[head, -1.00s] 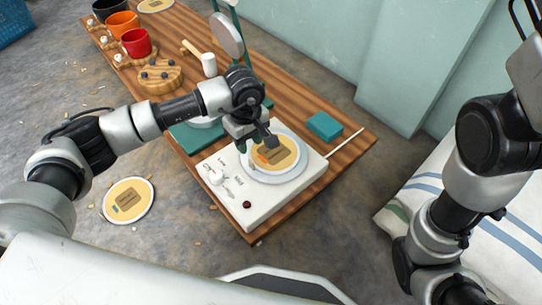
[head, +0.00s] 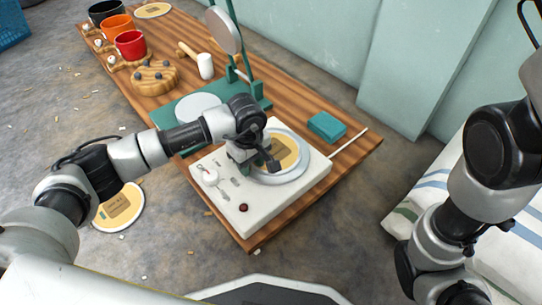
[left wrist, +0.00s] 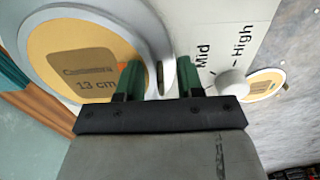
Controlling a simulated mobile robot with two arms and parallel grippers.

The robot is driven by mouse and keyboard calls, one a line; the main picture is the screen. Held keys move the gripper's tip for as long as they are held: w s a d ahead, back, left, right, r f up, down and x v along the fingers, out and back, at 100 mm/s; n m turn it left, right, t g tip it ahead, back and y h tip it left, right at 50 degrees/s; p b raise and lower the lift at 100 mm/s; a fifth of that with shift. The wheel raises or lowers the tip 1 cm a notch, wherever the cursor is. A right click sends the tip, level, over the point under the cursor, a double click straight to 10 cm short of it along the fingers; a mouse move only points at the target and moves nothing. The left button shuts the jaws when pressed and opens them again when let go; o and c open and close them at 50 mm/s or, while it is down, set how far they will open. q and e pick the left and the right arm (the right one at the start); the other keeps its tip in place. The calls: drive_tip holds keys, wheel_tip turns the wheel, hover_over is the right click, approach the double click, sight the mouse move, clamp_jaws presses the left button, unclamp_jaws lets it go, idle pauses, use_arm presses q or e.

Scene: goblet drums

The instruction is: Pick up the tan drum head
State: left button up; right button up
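A tan drum head (head: 284,151) with a pale rim and a brown label lies on the round plate of the white warmer box (head: 240,211). In the left wrist view the tan drum head (left wrist: 70,45) fills the upper left, its label reading 13 cm. My left gripper (head: 268,160) is low over its near left side and hides part of it. In the left wrist view the green fingers (left wrist: 158,78) are apart, one over the tan disc and one beyond its rim. Whether they touch the rim I cannot tell. My right gripper is out of view; only my right arm shows.
A similar tan disc (head: 119,206) lies on the floor, another (head: 153,10) at the table's far end. A teal block (head: 327,127), a white mallet (head: 205,66), a pegged wooden block (head: 155,78) and coloured cups (head: 131,45) stand on the wooden table. A green stand rises behind.

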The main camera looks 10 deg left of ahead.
use_arm(q)
clamp_jaws()
drive_tip(key=shift+r, duration=0.2)
